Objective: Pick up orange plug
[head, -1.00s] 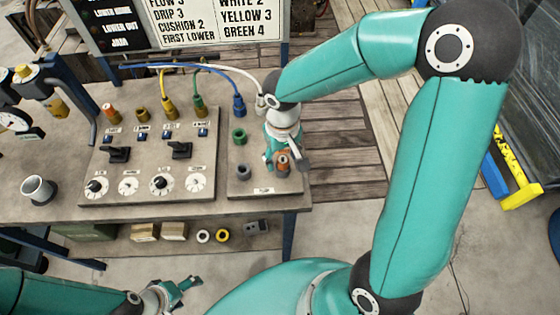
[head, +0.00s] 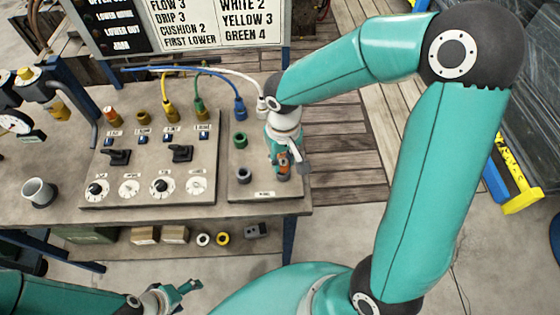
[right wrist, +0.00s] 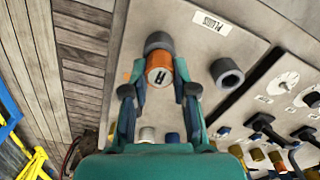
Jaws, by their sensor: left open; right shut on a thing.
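The orange plug (head: 284,158) is at the right end of the bench, on the small plug plate (head: 262,192). In the right wrist view the plug (right wrist: 159,70) sits between my fingers, with a grey ring (right wrist: 159,41) just beyond it. I cannot tell whether the plug is still seated in that ring. My right gripper (head: 283,164) is shut on the plug from above; it also shows in the right wrist view (right wrist: 158,92). My left gripper (head: 188,290) is open and empty, low in front of the bench.
An empty grey ring (head: 243,174) and a green ring (head: 240,140) are beside the plug. Blue (head: 239,106), green and yellow cabled plugs stand behind. The panel (head: 150,190) with dials and levers is to the left. A grey cup (head: 38,190) stands further left.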

